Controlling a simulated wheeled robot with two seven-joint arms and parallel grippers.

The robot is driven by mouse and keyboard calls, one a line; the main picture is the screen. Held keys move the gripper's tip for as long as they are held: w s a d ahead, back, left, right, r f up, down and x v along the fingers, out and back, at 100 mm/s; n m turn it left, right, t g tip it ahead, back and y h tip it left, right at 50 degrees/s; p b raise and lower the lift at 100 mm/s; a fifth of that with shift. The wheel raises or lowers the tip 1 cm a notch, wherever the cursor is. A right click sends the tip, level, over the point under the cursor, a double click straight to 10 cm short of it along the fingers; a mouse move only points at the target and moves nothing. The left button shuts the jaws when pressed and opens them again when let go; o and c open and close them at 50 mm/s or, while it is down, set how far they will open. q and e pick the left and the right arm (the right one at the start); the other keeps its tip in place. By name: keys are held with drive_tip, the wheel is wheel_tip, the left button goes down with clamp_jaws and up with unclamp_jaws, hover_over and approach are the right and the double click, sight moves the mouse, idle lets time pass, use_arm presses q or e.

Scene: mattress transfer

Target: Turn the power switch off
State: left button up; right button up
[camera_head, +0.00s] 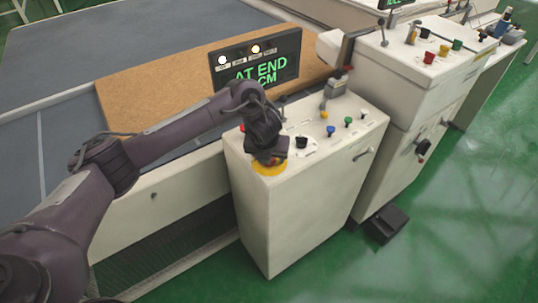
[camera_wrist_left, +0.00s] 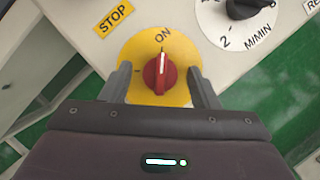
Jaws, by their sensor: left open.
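The power switch is a red rotary knob (camera_wrist_left: 160,74) on a round yellow plate (camera_wrist_left: 128,58), seen in the left wrist view. Its white pointer line points up toward the word ON. My left gripper (camera_wrist_left: 162,84) is open, with one finger on each side of the knob and gaps between the fingers and the knob. In the head view my left gripper (camera_head: 268,158) is over the front left corner of the white control cabinet (camera_head: 290,200). There it hides the knob, and only part of the yellow plate (camera_head: 268,169) shows. My right gripper is not in view.
A black dial (camera_wrist_left: 243,8) on a white scale and a yellow STOP label (camera_wrist_left: 112,17) are close to the switch. A display (camera_head: 256,60) reading AT END stands behind. A taller cabinet (camera_head: 425,65) is at the right.

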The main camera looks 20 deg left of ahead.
use_arm(q)
drive_tip(key=c, duration=0.9)
drive_tip(key=shift+r+n+p, duration=0.2)
drive_tip(key=shift+n+p, duration=0.5)
drive_tip(key=shift+p, duration=0.25)
drive_tip(key=shift+c, duration=0.2)
drive_tip(key=n+y+p, duration=0.1)
drive_tip(key=n+p, duration=0.1)
drive_tip(key=n+g+p, duration=0.1)
drive_tip(key=n+p, duration=0.1)
drive_tip(key=p, duration=0.1)
drive_tip(key=n+y+p, duration=0.1)
drive_tip(key=n+p, duration=0.1)
drive_tip(key=shift+w+d+n+y+p, duration=0.1)
drive_tip(key=shift+d+n+y+p, duration=0.2)
drive_tip(key=shift+n, duration=0.1)
drive_tip(key=shift+n+g+p, duration=0.5)
drive_tip(key=shift+n+p, duration=0.1)
drive_tip(key=shift+n, duration=0.3)
drive_tip(key=shift+w+n+g+y+p, duration=0.1)
drive_tip(key=shift+n+g+y+p, duration=0.25)
drive_tip(key=shift+n, duration=0.55)
drive_tip(key=n, duration=0.1)
drive_tip(key=n+g, duration=0.1)
drive_tip(key=shift+f+n+y, duration=0.2)
drive_tip(key=shift+n+y, duration=0.1)
drive_tip(key=shift+y, duration=0.05)
drive_tip(key=shift+w+n+g+b, duration=0.15)
drive_tip(key=shift+n+g+b, duration=0.4)
drive_tip(key=shift+n, duration=1.25)
